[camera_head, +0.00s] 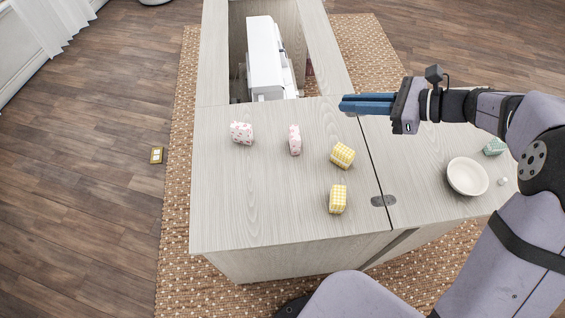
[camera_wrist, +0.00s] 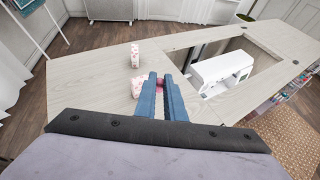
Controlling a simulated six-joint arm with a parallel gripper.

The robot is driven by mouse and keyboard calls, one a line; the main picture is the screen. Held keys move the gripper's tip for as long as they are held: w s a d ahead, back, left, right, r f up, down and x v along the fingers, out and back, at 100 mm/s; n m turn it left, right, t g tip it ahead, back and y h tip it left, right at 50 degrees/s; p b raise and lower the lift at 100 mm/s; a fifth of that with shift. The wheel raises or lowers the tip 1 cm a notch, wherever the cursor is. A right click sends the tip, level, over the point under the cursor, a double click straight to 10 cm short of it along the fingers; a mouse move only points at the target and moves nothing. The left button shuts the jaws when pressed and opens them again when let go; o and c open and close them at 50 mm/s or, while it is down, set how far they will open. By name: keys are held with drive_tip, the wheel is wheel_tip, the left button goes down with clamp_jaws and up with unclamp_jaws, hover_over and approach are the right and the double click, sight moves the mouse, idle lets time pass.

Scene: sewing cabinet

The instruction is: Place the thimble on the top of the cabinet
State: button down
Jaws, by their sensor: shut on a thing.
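The pale wood-grain cabinet (camera_head: 265,205) has a flat top, which also fills much of the wrist view (camera_wrist: 95,100). My gripper (camera_head: 342,104) points left over the cabinet top near the seam between its two panels. In the wrist view its blue fingers (camera_wrist: 160,84) are close together on a small pinkish-red thing (camera_wrist: 160,89). The fingers hide most of it, so I cannot make out its shape or confirm that it is the thimble. A tiny white thing (camera_head: 503,181) lies right of the bowl, too small to identify.
A white sewing machine (camera_head: 264,60) sits in the cabinet's rear opening. Two pink-patterned bundles (camera_head: 241,133) (camera_head: 295,140) and two yellow checked ones (camera_head: 343,155) (camera_head: 338,199) lie on top. A white bowl (camera_head: 467,177) and green bundle (camera_head: 494,146) are right. The front left is clear.

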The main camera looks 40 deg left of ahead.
drive_tip(key=w+a+r+m+t, duration=0.2)
drive_tip(key=w+r+m+t, duration=0.1)
drive_tip(key=w+r, duration=0.25)
hover_over(345, 135)
wheel_tip(345, 135, down, 11)
drive_tip(key=shift+f, duration=5.45)
drive_tip(key=c, duration=2.3)
unclamp_jaws()
drive_tip(key=o, duration=0.5)
drive_tip(key=shift+c, duration=0.2)
drive_tip(key=b+v, duration=0.1)
drive_tip(key=v, duration=1.1)
drive_tip(key=shift+s, duration=0.15)
